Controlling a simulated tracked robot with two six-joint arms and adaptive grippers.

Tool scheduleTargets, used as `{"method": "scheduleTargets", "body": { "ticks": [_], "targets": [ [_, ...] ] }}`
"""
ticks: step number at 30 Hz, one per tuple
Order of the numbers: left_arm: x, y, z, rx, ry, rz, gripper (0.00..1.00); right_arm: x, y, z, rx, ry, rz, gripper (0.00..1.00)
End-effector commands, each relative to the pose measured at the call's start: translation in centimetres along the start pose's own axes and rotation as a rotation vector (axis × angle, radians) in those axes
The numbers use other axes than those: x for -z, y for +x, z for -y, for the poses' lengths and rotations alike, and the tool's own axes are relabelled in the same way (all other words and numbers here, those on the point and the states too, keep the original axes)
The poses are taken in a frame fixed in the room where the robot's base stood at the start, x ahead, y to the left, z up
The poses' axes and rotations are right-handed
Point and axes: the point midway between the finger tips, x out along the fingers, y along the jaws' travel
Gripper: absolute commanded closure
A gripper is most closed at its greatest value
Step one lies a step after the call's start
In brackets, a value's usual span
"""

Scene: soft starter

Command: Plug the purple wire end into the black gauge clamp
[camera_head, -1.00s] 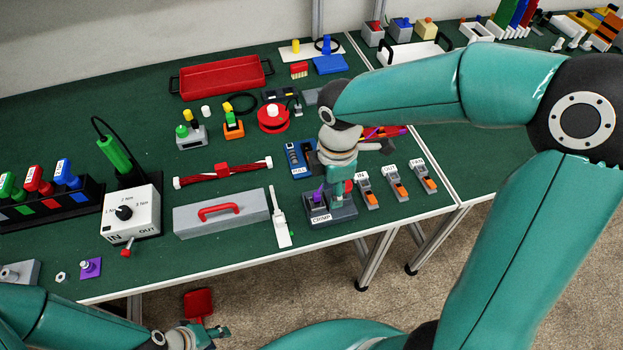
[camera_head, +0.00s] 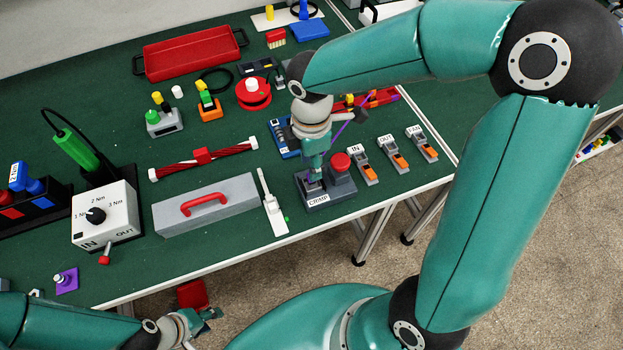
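My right gripper (camera_head: 314,172) points down at the grey CRIMP block (camera_head: 326,196), at its left slot. Its fingertips are small and partly hidden, so I cannot tell whether it holds anything. A thin purple piece (camera_head: 343,116), perhaps the wire, shows just right of my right wrist, next to a dark lump; the wrist hides part of it. I cannot identify the black gauge clamp with certainty. My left gripper (camera_head: 198,322) is low in front of the table's edge, away from these things; its finger opening is unclear.
A red button (camera_head: 340,162) stands on the CRIMP block's right. The IN, OUT and third orange-levered clamps (camera_head: 393,156) stand further right. A grey box with a red handle (camera_head: 205,203) and a white tool (camera_head: 272,204) lie left. The table's front edge is close.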

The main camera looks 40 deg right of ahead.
Motion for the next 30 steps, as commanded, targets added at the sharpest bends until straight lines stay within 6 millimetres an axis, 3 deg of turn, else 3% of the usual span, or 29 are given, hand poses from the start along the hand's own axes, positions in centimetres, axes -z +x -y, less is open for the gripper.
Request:
{"method": "scheduleTargets", "body": {
  "ticks": [1,7,20,30],
  "targets": [
    [0.0,1.2,0.4,0.0,0.0,0.0,0.6,0.0,1.5,0.0,0.001,0.0,0.0,0.62],
    [0.0,2.7,1.0,0.0,0.0,0.0,0.6,-0.1,3.4,0.0,0.001,0.001,0.001,0.62],
    [0.0,3.0,1.1,0.0,0.0,0.0,0.6,-0.1,3.9,0.0,0.0,0.002,0.0,0.62],
    [0.0,3.0,1.1,0.0,0.0,0.0,0.6,-0.1,3.9,0.0,0.0,0.002,0.0,0.9]
  ]
}}
